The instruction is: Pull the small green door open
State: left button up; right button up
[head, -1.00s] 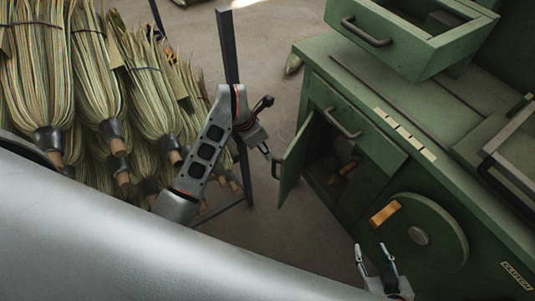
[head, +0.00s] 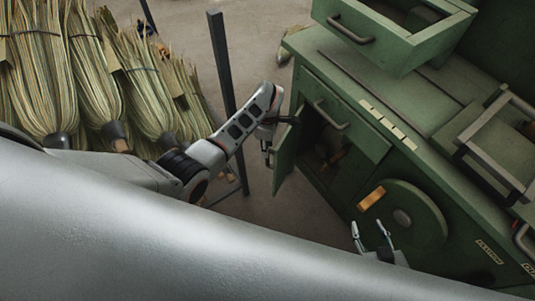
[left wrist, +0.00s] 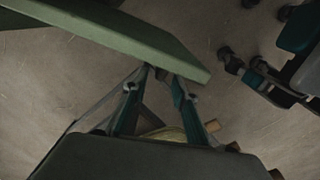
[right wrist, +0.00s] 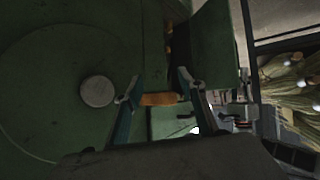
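The small green door (head: 287,158) stands partly open at the left end of the green cabinet, swung out from a dark opening. My left gripper (head: 267,150) is at the door's outer side in the head view. In the left wrist view the fingers (left wrist: 160,74) reach the edge of a green panel (left wrist: 130,34), likely this door. The fingertips are close together, but whether they grip anything is unclear. My right gripper (head: 371,236) is open and empty in front of the cabinet's round green disc (head: 410,226); its fingers also show in the right wrist view (right wrist: 158,84).
Green cabinet (head: 460,180) fills the right side, with a pulled-out drawer (head: 400,45) above and a closed handled drawer (head: 345,125). Brooms (head: 95,85) and a dark post (head: 221,65) stand left. Bare floor lies between.

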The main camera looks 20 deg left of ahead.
pick_arm(q)
notch_tip(320, 180, down, 5)
jog(key=shift+f+b, duration=0.2)
jog(key=shift+b, duration=0.65)
grip_shut()
